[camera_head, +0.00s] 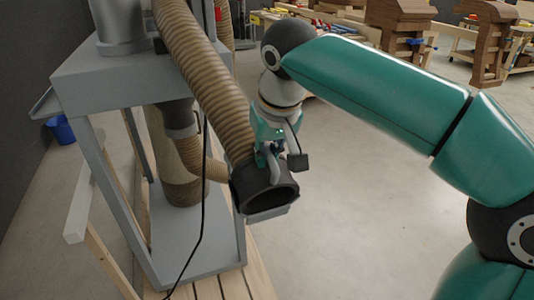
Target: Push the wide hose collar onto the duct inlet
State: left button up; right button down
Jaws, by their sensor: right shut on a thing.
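The wide hose (205,70) is tan and ribbed and hangs down from the top of the frame. Its wide black collar (262,194) is at the lower end, with its dark open mouth facing down and to the right. My right gripper (270,160) is shut on the collar's upper edge; its fingertips are partly hidden. A grey lip (268,214) shows just under the mouth; I cannot tell whether it belongs to the collar. I cannot make out the duct inlet for certain. My left gripper is not in view.
A grey metal stand (125,75) carries a grey cylinder (118,30). A narrower ribbed hose (195,160) and a black cable (201,200) run close to the collar. Wooden slats (235,285) lie below. Workbenches stand behind; the floor (350,230) at right is clear.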

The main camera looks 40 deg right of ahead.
jog(key=shift+r, duration=0.1)
notch_tip(320, 180, up, 7)
jog(key=p, duration=0.7)
dwell(0.4)
